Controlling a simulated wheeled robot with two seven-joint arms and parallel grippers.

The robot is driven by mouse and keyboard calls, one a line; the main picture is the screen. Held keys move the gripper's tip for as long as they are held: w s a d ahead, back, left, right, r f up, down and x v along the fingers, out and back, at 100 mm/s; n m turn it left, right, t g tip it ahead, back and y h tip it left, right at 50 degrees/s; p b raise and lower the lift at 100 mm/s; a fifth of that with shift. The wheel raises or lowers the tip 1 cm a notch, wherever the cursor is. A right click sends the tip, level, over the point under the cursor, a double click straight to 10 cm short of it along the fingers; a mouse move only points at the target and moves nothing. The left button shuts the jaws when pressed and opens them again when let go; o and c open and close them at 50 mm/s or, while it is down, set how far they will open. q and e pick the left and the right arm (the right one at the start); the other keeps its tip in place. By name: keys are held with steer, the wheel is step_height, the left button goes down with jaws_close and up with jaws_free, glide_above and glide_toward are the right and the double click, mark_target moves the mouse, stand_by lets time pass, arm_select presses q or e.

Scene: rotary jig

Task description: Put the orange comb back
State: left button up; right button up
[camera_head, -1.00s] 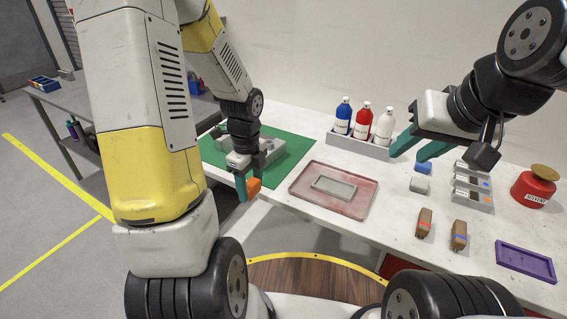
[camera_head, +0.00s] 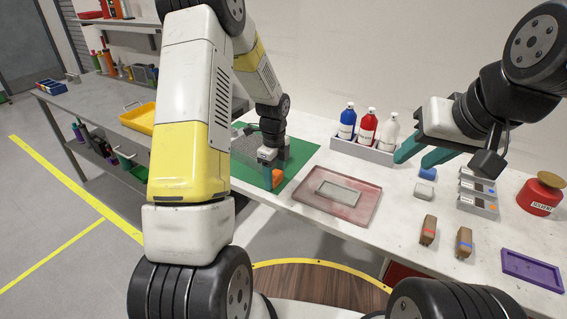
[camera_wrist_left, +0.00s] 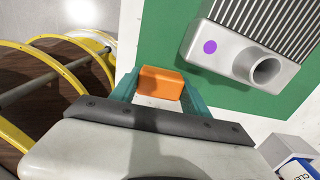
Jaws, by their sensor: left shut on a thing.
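The orange comb (camera_head: 278,178) shows as a small orange block between the teal fingers of my left gripper (camera_head: 270,175). My left gripper is shut on it, near the front edge of the green mat (camera_head: 298,160). In the left wrist view the orange comb (camera_wrist_left: 160,83) fills the space between the fingertips. The ribbed grey fixture (camera_wrist_left: 245,50), with a purple dot and a round opening, lies beyond it on the mat. In the head view my left arm partly hides this fixture. My right gripper (camera_head: 420,155) is open and empty above the table at right.
A red tray (camera_head: 372,204) with a grey frame lies right of the mat. A bottle rack (camera_head: 362,151) stands behind it. Grey units with coloured dots (camera_head: 478,192), two brown blocks (camera_head: 428,230), a red can (camera_head: 540,195) and a purple tray (camera_head: 532,268) are at right.

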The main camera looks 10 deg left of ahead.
mark_target(275, 174)
arm_select(q)
steer(key=o, duration=1.3)
steer(key=shift+f, duration=0.1)
steer(key=s+r+n+t, duration=0.1)
steer(key=s+r+n, duration=0.2)
steer(key=r, duration=0.7)
steer(key=s+r+n+t, duration=0.1)
steer(key=s+r+n, duration=0.15)
steer(key=r, duration=0.85)
steer(key=shift+s+d+r+n+t+h, duration=0.35)
steer(key=shift+s+r+n+t, duration=0.65)
steer(key=shift+s+n, duration=1.9)
steer(key=shift+s+d+r+n+t+h, duration=0.4)
steer(key=shift+s+r+n, duration=1.25)
steer(key=shift+s+n, duration=1.25)
steer(key=shift+s+d+r+n+t+h, duration=0.55)
steer(key=shift+s+r+n, duration=1.2)
steer(key=shift+s, duration=1.85)
